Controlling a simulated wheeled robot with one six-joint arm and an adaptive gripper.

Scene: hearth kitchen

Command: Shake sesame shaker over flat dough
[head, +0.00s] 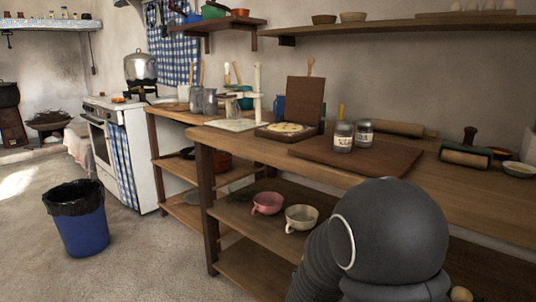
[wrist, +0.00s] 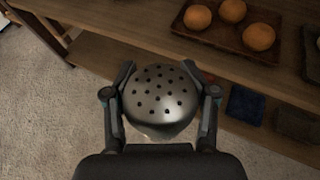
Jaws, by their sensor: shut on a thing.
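My gripper (wrist: 159,84) is shut on the shaker (wrist: 160,95), with one finger on each side of its round, dark metal lid full of holes. The lid faces the wrist camera, and the shaker's body is mostly hidden below it. The shaker and gripper do not show in the head view, where only my dark arm fills the lower right. The flat dough (head: 287,128) is a pale round on the base of an open wooden press on the counter, in the middle of the head view. The dough does not show in the wrist view.
Two labelled jars (head: 344,137) stand on a dark board (head: 377,158) right of the dough. The press's raised lid (head: 306,101) stands behind the dough. A rolling pin (head: 400,129) lies behind the board. In the wrist view, a tray (wrist: 225,42) holds three orange round things.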

